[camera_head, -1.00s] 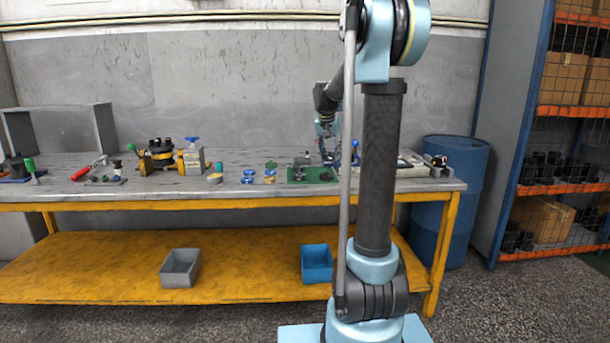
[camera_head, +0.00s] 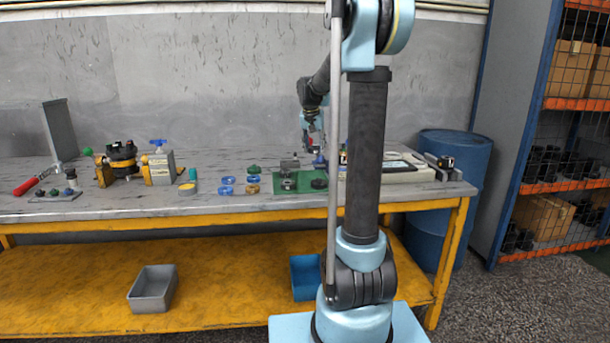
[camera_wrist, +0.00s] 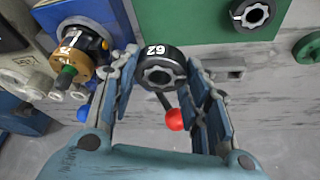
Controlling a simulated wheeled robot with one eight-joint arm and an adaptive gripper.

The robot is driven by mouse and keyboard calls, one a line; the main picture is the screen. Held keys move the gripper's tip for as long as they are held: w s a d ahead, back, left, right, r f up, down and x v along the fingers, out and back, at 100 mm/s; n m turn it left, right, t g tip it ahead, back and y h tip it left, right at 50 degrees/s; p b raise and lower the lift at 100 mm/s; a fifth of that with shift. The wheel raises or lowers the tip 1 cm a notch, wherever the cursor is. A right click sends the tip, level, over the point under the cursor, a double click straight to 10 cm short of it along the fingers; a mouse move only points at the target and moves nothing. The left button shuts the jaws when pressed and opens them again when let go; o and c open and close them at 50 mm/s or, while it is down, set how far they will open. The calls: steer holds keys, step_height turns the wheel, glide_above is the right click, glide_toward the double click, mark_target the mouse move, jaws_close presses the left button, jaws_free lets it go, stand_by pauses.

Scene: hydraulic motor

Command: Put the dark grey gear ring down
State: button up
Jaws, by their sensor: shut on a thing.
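The dark grey gear ring (camera_wrist: 178,66) is between the two fingertips of my gripper (camera_wrist: 162,57) in the wrist view. It has a toothed hole and white marking on its rim. My gripper is shut on it. In the head view my gripper (camera_head: 315,142) is small, over the workbench near the right end of the green mat (camera_head: 288,176); the held ring cannot be made out there. The green mat (camera_wrist: 190,25) lies beyond the fingertips in the wrist view, with another dark ring (camera_wrist: 264,13) on it.
A red ball knob (camera_wrist: 174,120) shows below the held ring. A blue fixture with a brass-coloured part (camera_wrist: 76,67) is close to the left finger. A green ring (camera_wrist: 308,47) lies at the right. Blue rings (camera_head: 227,180) lie left of the mat on the workbench (camera_head: 120,205).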

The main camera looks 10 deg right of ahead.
glide_toward(314, 174)
steer(key=shift+x, duration=2.5)
steer(key=shift+w+d+f, duration=0.1)
steer(key=shift+w+f, duration=0.05)
steer(key=shift+f, duration=0.4)
steer(key=o, duration=1.4)
steer(key=shift+o, duration=0.2)
steer(key=shift+r, duration=0.3)
steer(key=v, duration=1.2)
steer(key=shift+r, duration=0.3)
